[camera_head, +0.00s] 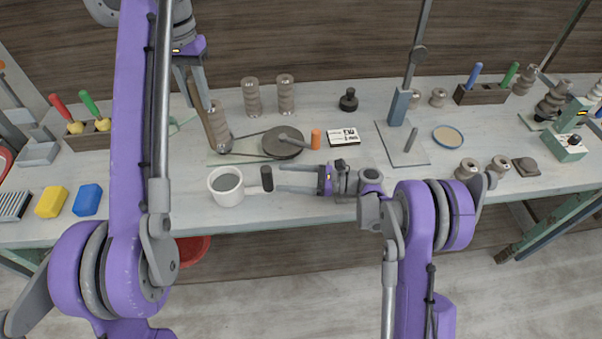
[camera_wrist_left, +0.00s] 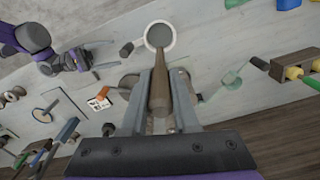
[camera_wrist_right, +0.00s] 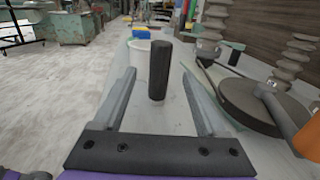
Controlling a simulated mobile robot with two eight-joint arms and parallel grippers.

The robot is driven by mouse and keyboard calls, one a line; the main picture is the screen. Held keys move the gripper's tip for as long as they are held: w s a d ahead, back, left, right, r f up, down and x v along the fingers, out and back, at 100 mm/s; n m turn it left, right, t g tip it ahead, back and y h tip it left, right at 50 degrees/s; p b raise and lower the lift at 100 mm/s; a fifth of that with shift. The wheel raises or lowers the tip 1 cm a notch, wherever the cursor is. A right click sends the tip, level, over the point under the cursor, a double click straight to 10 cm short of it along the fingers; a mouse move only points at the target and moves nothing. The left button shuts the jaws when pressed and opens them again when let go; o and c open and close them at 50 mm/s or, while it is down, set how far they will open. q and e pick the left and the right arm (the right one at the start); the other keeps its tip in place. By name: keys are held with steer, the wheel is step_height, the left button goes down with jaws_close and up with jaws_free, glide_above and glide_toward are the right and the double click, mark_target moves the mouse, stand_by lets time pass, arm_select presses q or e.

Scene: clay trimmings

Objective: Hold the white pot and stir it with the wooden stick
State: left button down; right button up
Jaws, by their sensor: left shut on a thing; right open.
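The white pot (camera_head: 213,186) stands near the table's front edge, its black handle (camera_head: 267,179) pointing right. The pot also shows in the left wrist view (camera_wrist_left: 173,43). My left gripper (camera_head: 198,101) is shut on the wooden stick (camera_wrist_left: 160,92), raised behind the pot in the head view. In the left wrist view the stick's far end points at the pot's opening; its height above it is unclear. My right gripper (camera_head: 279,178) is open, right of the handle. In the right wrist view the upright handle (camera_wrist_right: 159,70) appears between the fingertips, with no clear contact.
A grey wheel (camera_head: 283,142) with an orange cylinder (camera_head: 316,138) lies behind my right gripper. Ribbed clay pieces (camera_head: 251,97) stand further back. Yellow (camera_head: 52,201) and blue (camera_head: 87,199) blocks lie at the left. The tabletop between the blue block and the pot is clear.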

steer(key=shift+w+a, duration=0.15)
steer(key=shift+a, duration=0.75)
steer(key=shift+w+a, duration=0.15)
steer(key=shift+a, duration=0.7)
jaws_close()
